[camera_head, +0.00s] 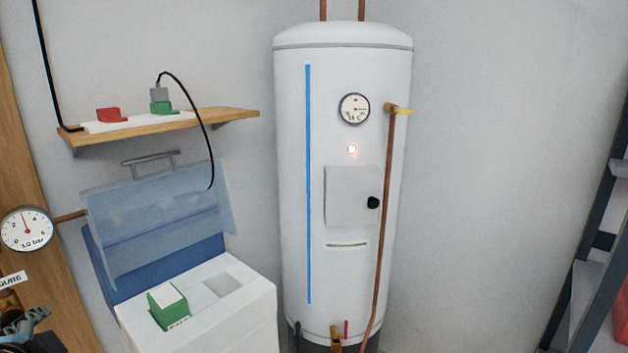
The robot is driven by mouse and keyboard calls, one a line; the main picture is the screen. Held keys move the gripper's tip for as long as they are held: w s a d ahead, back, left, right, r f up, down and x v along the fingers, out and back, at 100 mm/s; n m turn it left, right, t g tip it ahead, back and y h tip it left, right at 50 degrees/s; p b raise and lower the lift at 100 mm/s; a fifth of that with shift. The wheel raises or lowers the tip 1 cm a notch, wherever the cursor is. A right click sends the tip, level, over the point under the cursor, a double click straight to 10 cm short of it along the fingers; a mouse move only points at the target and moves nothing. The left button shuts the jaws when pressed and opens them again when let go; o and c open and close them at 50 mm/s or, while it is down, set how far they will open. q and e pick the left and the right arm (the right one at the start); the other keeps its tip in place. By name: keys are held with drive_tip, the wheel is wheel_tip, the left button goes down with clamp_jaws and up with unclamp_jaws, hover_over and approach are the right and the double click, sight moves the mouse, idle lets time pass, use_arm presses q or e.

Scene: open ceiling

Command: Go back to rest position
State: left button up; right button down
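At the lower left edge a dark, jointed shape (28,330) is cut off by the frame. It looks like part of my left gripper, but its fingers cannot be made out. It is near a brass-coloured fitting under a label ending in "GURE" (12,280). Whether it touches the fitting cannot be told. My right gripper does not show.
A tall white tank (343,200) with a closed hatch (350,197) stands centre. A white box (240,310) with a raised clear lid (160,215) holds a green block (168,307). A wooden shelf (225,116) is above. A dark rack (590,240) stands right.

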use_arm(q)
drive_tip(key=s+d+f+n+g+h, duration=0.1)
drive_tip(key=s+d+n+g+h, duration=0.2)
drive_tip(key=s, duration=0.4)
drive_tip(key=s+d+f+n+g+h, duration=0.1)
drive_tip(key=s+d+n+g, duration=0.1)
drive_tip(key=s+d, duration=0.35)
drive_tip(key=s+a+f+g+b, duration=0.15)
drive_tip(key=f+b, duration=0.35)
drive_tip(key=f, duration=1.3)
drive_tip(key=s+a+f+b, duration=0.15)
drive_tip(key=f+b, duration=0.35)
drive_tip(key=f, duration=1.3)
drive_tip(key=s+f+b, duration=0.3)
drive_tip(key=s+f, duration=0.6)
drive_tip(key=f, duration=0.3)
drive_tip(key=s+a+f+n+g+b, duration=0.1)
drive_tip(key=s+f+b, duration=0.3)
drive_tip(key=s+f, duration=0.5)
wheel_tip(320, 180, down, 3)
drive_tip(key=shift+s+f+h, duration=0.1)
drive_tip(key=shift+s+h, duration=0.2)
drive_tip(key=shift+s, duration=0.1)
